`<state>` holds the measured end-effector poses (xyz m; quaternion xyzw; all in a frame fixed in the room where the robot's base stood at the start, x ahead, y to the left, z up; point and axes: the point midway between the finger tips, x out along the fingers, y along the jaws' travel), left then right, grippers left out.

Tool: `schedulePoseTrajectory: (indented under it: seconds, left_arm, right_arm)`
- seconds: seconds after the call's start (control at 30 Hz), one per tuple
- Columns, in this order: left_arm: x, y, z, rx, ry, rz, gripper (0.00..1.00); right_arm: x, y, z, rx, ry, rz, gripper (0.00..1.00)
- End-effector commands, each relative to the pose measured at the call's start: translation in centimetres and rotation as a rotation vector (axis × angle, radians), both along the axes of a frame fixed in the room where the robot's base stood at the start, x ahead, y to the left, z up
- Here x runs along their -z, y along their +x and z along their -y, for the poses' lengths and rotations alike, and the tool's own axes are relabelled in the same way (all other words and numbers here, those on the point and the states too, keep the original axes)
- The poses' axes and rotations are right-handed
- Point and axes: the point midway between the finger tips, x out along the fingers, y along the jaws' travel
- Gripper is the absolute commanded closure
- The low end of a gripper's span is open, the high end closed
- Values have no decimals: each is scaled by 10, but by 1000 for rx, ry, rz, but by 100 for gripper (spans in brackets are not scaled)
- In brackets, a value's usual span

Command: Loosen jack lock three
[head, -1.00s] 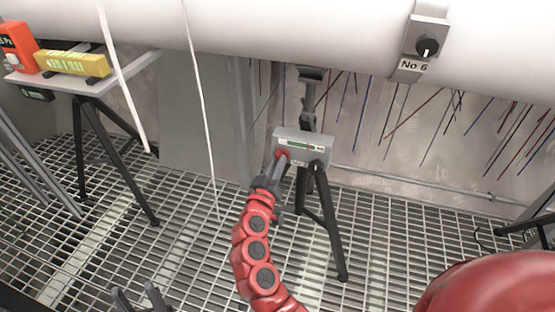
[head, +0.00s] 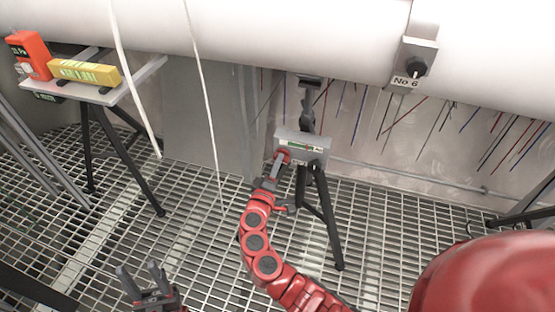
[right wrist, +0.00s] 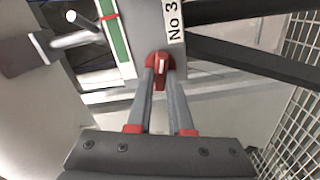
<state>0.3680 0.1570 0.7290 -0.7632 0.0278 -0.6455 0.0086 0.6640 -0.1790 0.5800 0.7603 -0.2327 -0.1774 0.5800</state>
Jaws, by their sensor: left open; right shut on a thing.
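The grey jack box (head: 312,147) stands on a black tripod in the middle of the head view, with a green and white gauge strip on its face. In the right wrist view the jack box (right wrist: 143,45) carries the label "No 3" (right wrist: 175,22). A red lock handle (right wrist: 161,60) sticks out from its lower edge. My right gripper (right wrist: 160,78) is shut on this red handle, one finger on each side. In the head view the right gripper (head: 278,166) partly hides the handle. My left gripper (head: 140,275) is open and empty, low at the left above the grating.
A grey shelf (head: 110,96) on black legs at the left bears an orange device (head: 28,55) and a yellow level (head: 85,72). Two white cords hang nearby. The grated floor is open at centre left.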

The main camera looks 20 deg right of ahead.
Motion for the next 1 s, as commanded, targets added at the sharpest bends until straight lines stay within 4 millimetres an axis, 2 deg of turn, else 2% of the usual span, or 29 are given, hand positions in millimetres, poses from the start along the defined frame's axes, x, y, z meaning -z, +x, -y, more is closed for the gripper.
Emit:
schedulePoseTrajectory:
  seconds: [0.2, 0.77, 0.8, 0.93, 1.0]
  left_arm:
    - [-7, 0, 0, 0, 0, 0, 50]
    - [-8, 0, 0, 0, 0, 0, 50]
    - [-8, 0, 0, 0, 0, 0, 50]
    - [-8, 0, 0, 0, 0, 0, 50]
    - [-8, 0, 0, 0, 0, 0, 50]
  right_arm:
    - [0, 0, -1, -3, -60, -41, 100]
    - [2, 0, -1, -2, -78, -56, 100]
    - [2, 0, -1, -2, -78, -56, 74]
    - [1, 0, -1, -1, -79, -55, 51]
    - [1, 0, -1, -1, -79, -55, 51]
